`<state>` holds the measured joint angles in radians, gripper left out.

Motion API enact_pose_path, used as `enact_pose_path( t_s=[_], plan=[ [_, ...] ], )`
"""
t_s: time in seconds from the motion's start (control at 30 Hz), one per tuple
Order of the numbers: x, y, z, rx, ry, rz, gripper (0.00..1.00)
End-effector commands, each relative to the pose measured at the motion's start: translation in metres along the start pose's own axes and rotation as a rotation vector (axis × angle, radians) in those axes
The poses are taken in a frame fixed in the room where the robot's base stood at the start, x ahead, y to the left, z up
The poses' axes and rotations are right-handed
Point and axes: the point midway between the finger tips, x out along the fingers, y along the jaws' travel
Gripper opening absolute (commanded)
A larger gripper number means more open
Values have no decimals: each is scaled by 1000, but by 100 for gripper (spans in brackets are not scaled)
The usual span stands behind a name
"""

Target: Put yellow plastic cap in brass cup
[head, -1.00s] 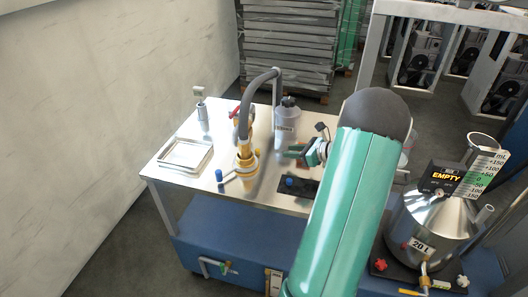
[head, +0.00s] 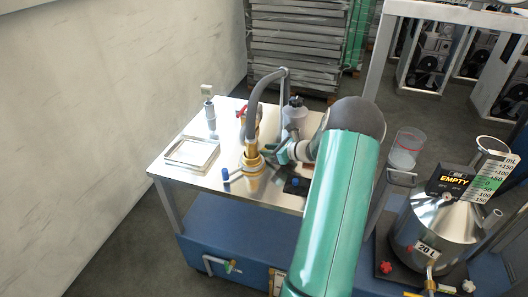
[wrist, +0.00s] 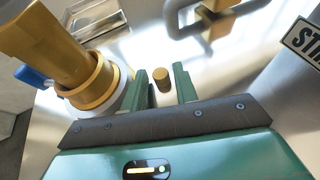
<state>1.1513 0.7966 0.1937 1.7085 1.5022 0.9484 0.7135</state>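In the wrist view, a small gold-yellow cylinder (wrist: 161,78), which looks like the yellow cap, stands on the metal tabletop in the gap between my fingertips. My gripper (wrist: 162,80) is open, and I see no finger touching the cylinder. The small cylinder cannot be made out in the head view.
A shallow tray (head: 168,162) lies at the table's left. A blue-ended handle (head: 227,175) juts beside the brass fitting. A steel 20 L vessel (head: 430,225) stands at the right. A gold block with a grey handle (wrist: 215,22) is ahead.

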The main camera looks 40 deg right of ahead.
Motion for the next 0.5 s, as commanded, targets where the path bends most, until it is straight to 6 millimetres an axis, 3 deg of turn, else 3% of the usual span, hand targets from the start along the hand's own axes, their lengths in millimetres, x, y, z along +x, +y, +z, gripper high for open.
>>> enact_pose_path(
  t_s=[0.23,0.4,0.5],
  plan=[
    [4,-1,0,-1,0,-2,29],
    [4,-1,0,0,0,-2,0],
    [4,-1,0,0,0,-2,0]
  ],
)
